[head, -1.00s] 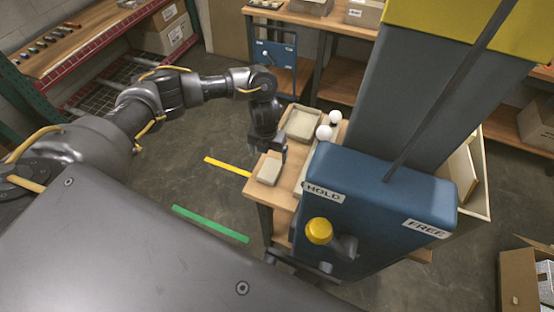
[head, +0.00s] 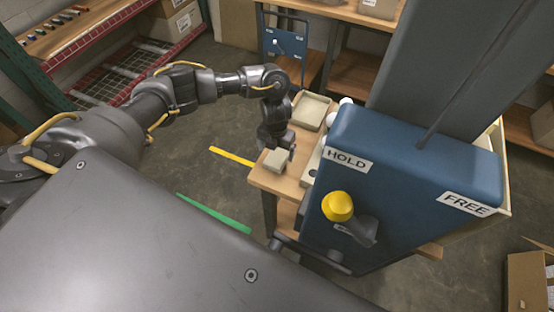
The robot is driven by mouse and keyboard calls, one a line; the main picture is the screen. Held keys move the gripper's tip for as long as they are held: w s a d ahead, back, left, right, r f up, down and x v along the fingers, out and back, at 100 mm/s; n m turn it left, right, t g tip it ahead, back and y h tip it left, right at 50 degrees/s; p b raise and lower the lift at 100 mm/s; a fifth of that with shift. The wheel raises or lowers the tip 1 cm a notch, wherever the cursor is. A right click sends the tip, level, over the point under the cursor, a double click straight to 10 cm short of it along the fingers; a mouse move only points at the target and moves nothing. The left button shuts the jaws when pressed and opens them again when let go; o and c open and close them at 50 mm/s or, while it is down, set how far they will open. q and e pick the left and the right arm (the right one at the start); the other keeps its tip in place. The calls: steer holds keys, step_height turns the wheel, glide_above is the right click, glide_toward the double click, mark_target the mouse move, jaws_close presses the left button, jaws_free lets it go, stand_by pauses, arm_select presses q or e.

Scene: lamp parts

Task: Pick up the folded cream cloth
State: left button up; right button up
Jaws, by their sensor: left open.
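The folded cream cloth (head: 276,160) is a small pale block at the near left end of the wooden table (head: 278,182). My left gripper (head: 275,150) points down right at the cloth, with its jaws open. It covers the cloth's far edge. One dark finger shows at the cloth's right side; whether the fingers touch the cloth is hidden. My right gripper is not in view.
A shallow cream tray (head: 311,111) sits behind the cloth on the table. A large blue box with a yellow knob (head: 338,206) and HOLD and FREE labels blocks the table's right side. A white ball (head: 346,100) shows partly behind it. Open floor lies left.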

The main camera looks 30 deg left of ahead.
mark_target(276, 158)
arm_select(q)
step_height(276, 158, down, 4)
steer(key=b, duration=0.2)
steer(key=shift+f+b, duration=0.1)
steer(key=shift+b, duration=0.2)
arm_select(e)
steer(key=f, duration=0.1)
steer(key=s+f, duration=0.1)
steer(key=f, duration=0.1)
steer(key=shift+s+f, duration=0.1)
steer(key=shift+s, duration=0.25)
arm_select(q)
steer(key=c, duration=1.1)
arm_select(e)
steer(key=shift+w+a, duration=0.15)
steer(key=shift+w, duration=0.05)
arm_select(q)
steer(key=shift+o, duration=0.2)
steer(key=shift+r, duration=0.25)
